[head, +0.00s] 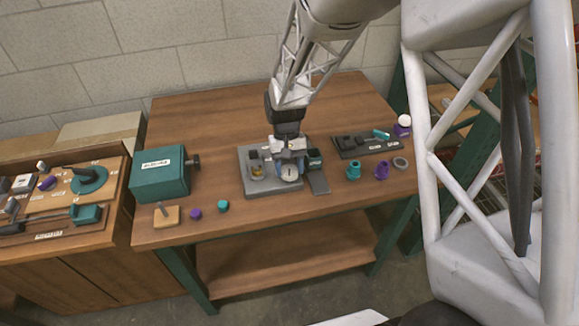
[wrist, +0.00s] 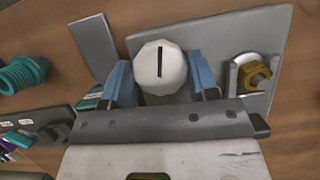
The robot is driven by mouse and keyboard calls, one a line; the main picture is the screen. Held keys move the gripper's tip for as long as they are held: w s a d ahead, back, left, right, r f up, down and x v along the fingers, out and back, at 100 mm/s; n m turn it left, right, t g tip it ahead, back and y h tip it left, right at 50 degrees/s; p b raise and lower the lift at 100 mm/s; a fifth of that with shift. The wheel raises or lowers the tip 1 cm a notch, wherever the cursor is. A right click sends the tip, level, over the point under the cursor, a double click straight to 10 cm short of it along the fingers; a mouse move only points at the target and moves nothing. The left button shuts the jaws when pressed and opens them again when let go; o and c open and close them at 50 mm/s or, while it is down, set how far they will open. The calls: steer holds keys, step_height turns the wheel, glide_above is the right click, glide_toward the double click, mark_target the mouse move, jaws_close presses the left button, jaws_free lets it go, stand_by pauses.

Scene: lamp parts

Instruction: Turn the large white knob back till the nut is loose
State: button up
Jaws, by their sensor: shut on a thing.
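The large white knob (wrist: 160,68) shows in the wrist view as a faceted round top with a dark slot line. It also shows in the head view (head: 290,173) on the grey fixture. My gripper (wrist: 160,82) has its blue fingers on either side of the knob and is shut on it. In the head view my gripper (head: 289,158) comes down from above onto the fixture. A brass-coloured nut (wrist: 253,74) sits in a pale holder on the grey plate (wrist: 215,35), right of the knob in the wrist view. Whatever lies under the knob is hidden.
A green box (head: 160,175) with a dark handle stands left on the wooden table (head: 225,120). A dark tray (head: 365,145) lies to the right. Teal (head: 353,170) and purple (head: 382,170) parts stand front right. Small parts lie front left. The table's back left is clear.

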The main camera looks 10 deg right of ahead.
steer(key=shift+n+h, duration=0.3)
steer(key=shift+n, duration=0.3)
steer(key=o, duration=0.9)
steer(key=shift+r, duration=0.1)
steer(key=shift+v, duration=3.85)
